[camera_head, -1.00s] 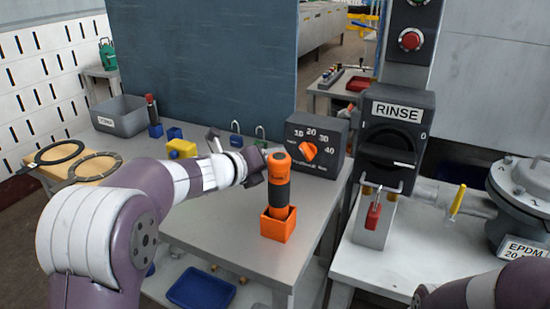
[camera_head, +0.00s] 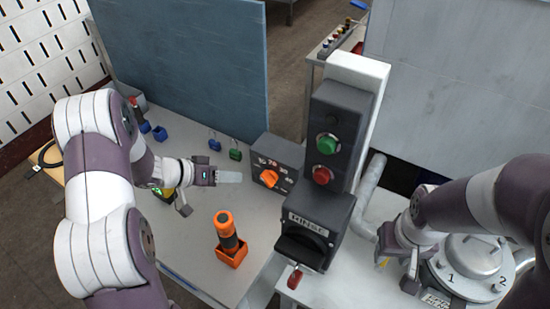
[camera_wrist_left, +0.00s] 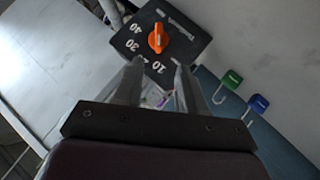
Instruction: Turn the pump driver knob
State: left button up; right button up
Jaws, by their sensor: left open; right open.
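The orange pump driver knob (camera_head: 269,179) sits on the face of a dark dial box (camera_head: 288,157) with white numbers, on the grey table. My left gripper (camera_head: 234,177) is open and empty, just left of the dial box and pointing toward it. In the left wrist view the knob (camera_wrist_left: 158,38) lies ahead of and between the open fingertips (camera_wrist_left: 158,70), with a gap between them. My right gripper (camera_head: 398,268) is open, over the right table beside the round metal lid (camera_head: 472,262), well away from the knob.
An orange-and-black flashlight-like tool (camera_head: 227,232) stands in an orange holder (camera_head: 232,258) below my left gripper. The RINSE switch box (camera_head: 316,225) and its button post (camera_head: 335,135) rise right of the dial box.

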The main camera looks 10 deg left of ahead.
aim_at(268, 179)
pick_arm(q)
jog(key=shift+n, duration=0.9)
jog(key=p+x, duration=0.1)
jog(key=x, duration=1)
jog(key=shift+w+d+f, duration=0.1)
jog(key=shift+d+f, duration=0.1)
jog(key=shift+d, duration=0.15)
grip_shut()
